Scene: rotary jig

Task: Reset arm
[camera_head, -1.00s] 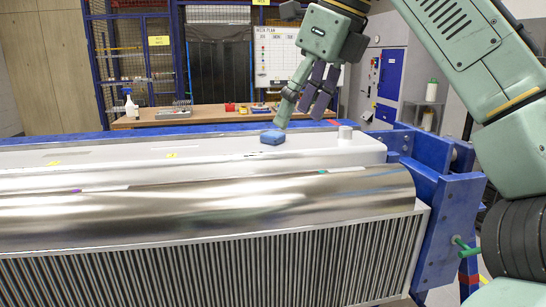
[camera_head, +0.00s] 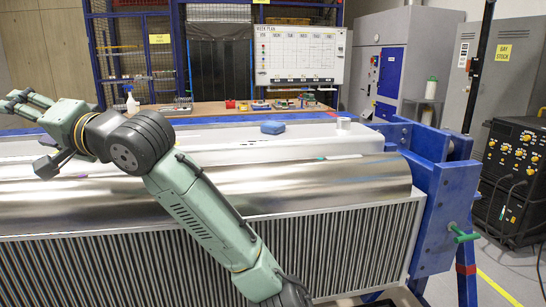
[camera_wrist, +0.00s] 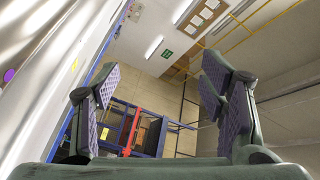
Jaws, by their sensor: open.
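My gripper (camera_head: 28,104) is at the far left in the head view, raised over the left part of the jig and pointing left. In the wrist view my gripper (camera_wrist: 160,110) shows its two purple-padded fingers wide apart with nothing between them. My arm crosses in front of the metal cylinder from the lower middle up to the left. A blue block (camera_head: 272,127) lies on the white top surface of the jig, well to the right of my gripper. A small white cylinder (camera_head: 343,123) stands on the same surface farther right.
The shiny metal cylinder (camera_head: 300,185) lies along the jig, held at the right by a blue frame (camera_head: 440,200). Behind is a wooden bench (camera_head: 215,109) with a spray bottle (camera_head: 131,102) and small items. A black machine (camera_head: 515,175) stands at the right.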

